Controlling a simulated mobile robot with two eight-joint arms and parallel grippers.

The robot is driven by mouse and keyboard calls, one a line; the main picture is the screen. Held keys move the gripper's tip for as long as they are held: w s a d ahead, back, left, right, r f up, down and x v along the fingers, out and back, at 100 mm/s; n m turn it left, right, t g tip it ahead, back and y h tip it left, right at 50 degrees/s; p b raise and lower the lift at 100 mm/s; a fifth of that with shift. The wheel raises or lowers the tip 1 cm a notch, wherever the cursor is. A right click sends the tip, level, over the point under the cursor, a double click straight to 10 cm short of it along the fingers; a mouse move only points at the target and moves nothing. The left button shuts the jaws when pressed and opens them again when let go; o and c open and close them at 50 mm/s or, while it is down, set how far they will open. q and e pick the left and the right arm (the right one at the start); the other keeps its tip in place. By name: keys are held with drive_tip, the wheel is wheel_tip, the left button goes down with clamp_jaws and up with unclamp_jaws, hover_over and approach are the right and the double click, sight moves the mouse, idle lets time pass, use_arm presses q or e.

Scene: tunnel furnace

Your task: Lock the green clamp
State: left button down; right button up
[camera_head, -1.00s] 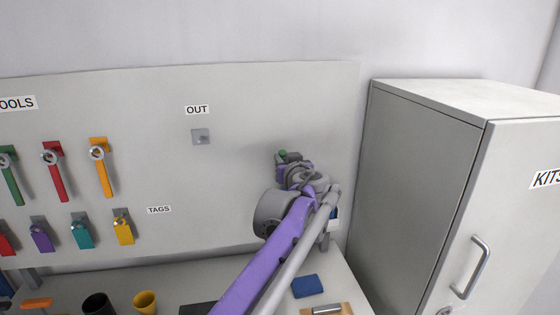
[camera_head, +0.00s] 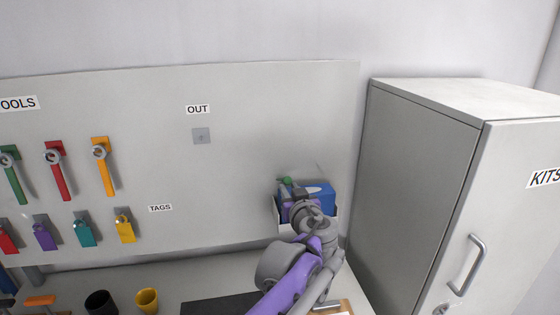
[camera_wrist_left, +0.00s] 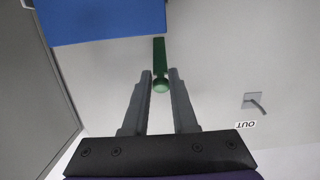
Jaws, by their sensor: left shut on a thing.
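My left gripper (camera_head: 290,187) is in front of the wall board at the right, beside the blue box. In the left wrist view its fingers (camera_wrist_left: 160,82) are shut on the rounded end of a green bar (camera_wrist_left: 159,55). A little of this green bar (camera_head: 287,180) shows at the gripper in the head view. I cannot tell whether it is the green clamp's handle; the rest of it is hidden. A separate green tool (camera_head: 15,182) with a grey ring hangs at the far left. My right gripper is not in view.
The blue box (camera_head: 320,194) sits in a white holder close to the gripper. A grey cabinet (camera_head: 415,175) stands to the right. Red (camera_head: 58,178) and orange (camera_head: 105,175) tools hang at left. The board below the OUT sign (camera_head: 198,109) holds only a small grey hook (camera_head: 201,136).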

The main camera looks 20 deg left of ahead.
use_arm(q)
drive_tip(key=f, duration=0.4)
drive_tip(key=shift+s+d+f, duration=0.2)
drive_tip(key=shift+s+f, duration=0.1)
drive_tip(key=c, duration=1.5)
unclamp_jaws()
drive_tip(key=o, duration=0.7)
drive_tip(key=shift+o, duration=0.2)
